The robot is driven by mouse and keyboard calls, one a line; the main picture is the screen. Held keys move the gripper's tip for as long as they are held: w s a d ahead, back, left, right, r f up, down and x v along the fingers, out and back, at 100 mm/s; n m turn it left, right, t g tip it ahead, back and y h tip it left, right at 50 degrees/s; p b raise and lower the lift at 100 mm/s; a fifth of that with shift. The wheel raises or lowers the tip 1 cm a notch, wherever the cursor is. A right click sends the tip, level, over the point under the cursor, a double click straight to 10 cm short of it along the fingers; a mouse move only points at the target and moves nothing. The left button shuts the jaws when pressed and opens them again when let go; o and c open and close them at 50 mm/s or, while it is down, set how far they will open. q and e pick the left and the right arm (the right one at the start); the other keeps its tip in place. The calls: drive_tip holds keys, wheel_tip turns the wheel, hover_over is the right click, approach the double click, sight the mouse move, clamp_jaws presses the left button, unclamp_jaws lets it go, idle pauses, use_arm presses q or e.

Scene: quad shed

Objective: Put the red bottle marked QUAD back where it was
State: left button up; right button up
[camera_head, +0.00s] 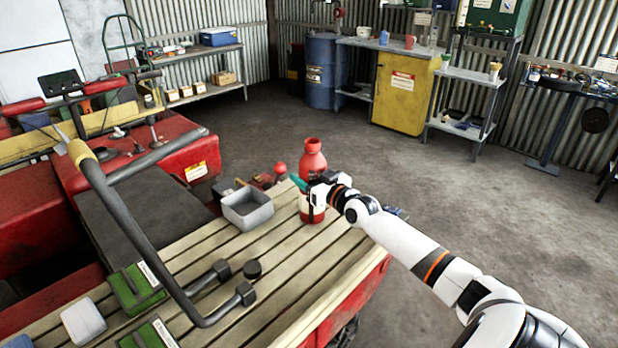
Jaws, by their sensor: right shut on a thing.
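The red bottle (313,160) stands upright near the far right corner of the wooden slatted bed (271,263) of the red quad. It has a red cap and a pale label band, partly covered by the gripper; any lettering on it is too small to read. My right gripper (314,196) is shut on the red bottle around its middle. The bottle's base looks at or close to the slats; I cannot tell whether it touches. My left gripper is not in view.
A grey metal tray (247,207) stands just left of the bottle. A black bent bar (135,245) crosses the bed's left side. Green boxes (135,290) lie at the front left. Shelves, a blue drum (322,75) and a yellow cabinet (402,92) line the back wall.

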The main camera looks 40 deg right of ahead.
drive_tip(key=o, duration=1.1)
drive_tip(key=s, duration=1.2)
drive_tip(key=shift+a, duration=0.3)
